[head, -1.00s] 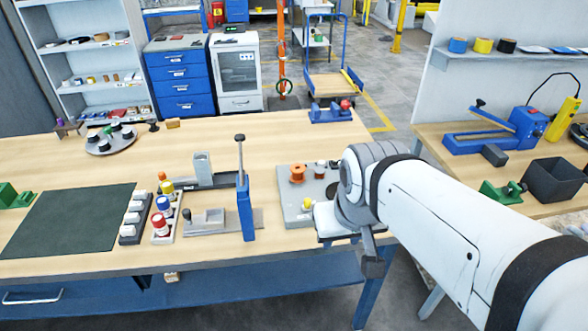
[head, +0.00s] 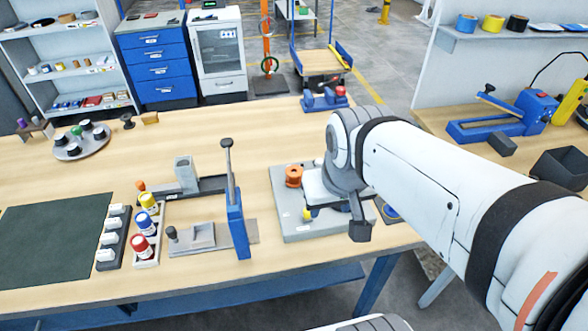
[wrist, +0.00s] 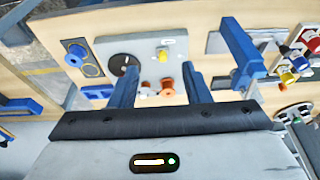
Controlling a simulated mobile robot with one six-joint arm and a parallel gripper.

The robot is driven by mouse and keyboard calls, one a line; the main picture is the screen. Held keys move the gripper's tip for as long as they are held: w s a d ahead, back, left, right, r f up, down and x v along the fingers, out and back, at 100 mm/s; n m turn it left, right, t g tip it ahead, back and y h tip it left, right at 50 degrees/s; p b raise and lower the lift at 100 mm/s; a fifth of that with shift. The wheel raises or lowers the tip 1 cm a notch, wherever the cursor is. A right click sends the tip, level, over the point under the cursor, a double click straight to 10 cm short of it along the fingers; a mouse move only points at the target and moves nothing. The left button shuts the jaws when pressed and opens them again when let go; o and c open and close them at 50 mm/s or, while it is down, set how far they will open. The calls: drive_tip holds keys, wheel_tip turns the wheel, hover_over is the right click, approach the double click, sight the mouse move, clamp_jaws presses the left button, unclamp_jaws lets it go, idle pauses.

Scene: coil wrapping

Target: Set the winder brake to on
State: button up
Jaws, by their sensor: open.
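A grey plate unit (head: 283,219), which looks like the winder, lies on the wooden bench. It carries an orange spool (head: 293,176) and a small yellow part (head: 307,214); I cannot tell for sure which part is the brake. In the wrist view, the plate (wrist: 190,45) bears a dark round disc (wrist: 123,65), the yellow part (wrist: 162,55) and the orange spool (wrist: 167,87). My gripper (wrist: 163,92) is open, its two blue fingers apart, with nothing seen held between them.
A blue upright post (head: 238,222) on a grey fixture stands left of the plate. Red, yellow and blue bottles (head: 146,222) stand further left, beside a dark mat (head: 45,240). A blue tool (head: 324,100) sits at the bench's back edge.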

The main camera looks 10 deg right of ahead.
drive_tip(key=w+f+m+g+p, duration=0.1)
drive_tip(key=w+f+m+g, duration=0.2)
drive_tip(key=w, duration=0.4)
drive_tip(key=m+p, duration=0.1)
drive_tip(key=m, duration=0.4)
approach(307, 214)
drive_tip(key=shift+w+d+f, duration=0.15)
drive_tip(key=shift+w+d, duration=0.05)
drive_tip(key=shift+w, duration=0.35)
drive_tip(key=shift+w+f, duration=0.1)
drive_tip(key=shift+f, duration=0.5)
drive_tip(key=shift+f+p, duration=0.55)
drive_tip(key=shift+f, duration=3)
drive_tip(key=shift+c, duration=0.4)
clamp_jaws()
